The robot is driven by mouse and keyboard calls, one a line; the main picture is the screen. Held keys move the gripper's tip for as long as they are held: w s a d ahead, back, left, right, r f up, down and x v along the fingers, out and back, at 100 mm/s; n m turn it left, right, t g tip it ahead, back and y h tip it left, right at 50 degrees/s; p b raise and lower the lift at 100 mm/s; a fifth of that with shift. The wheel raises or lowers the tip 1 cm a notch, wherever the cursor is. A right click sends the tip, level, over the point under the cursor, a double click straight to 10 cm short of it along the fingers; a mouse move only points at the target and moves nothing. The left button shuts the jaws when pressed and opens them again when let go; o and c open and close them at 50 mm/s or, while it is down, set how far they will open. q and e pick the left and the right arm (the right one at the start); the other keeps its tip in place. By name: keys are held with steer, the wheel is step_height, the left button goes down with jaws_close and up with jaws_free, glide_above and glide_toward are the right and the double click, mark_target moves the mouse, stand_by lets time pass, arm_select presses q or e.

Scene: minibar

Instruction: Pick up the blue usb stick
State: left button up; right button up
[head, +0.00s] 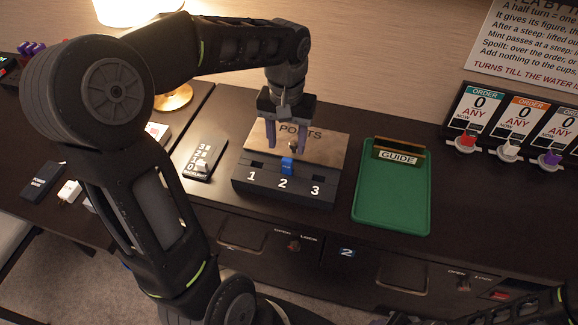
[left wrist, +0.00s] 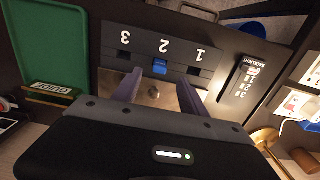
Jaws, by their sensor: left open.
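The blue usb stick (head: 288,165) stands in the middle slot, above the number 2, of a dark block (head: 250,182) marked 1, 2, 3. It also shows in the left wrist view (left wrist: 160,66). My left gripper (head: 289,148) is open and points down just behind and above the stick, over the ports plate. In the left wrist view its purple fingers (left wrist: 160,82) are spread, empty, with the stick just beyond their tips and between them sideways. I cannot tell the exact height gap. My right gripper is not in view.
A green tray (head: 392,210) with a guide card lies right. Order counters with knobs (head: 508,153) stand at the back right. A gold lamp base (head: 174,97) stands behind my left arm.

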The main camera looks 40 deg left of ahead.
mark_target(287, 159)
arm_select(q)
steer(key=shift+f, duration=1.3)
step_height(287, 159, down, 5)
steer(key=shift+w+f, duration=0.1)
steer(key=shift+f, duration=0.05)
steer(key=shift+c, duration=0.2)
jaws_close()
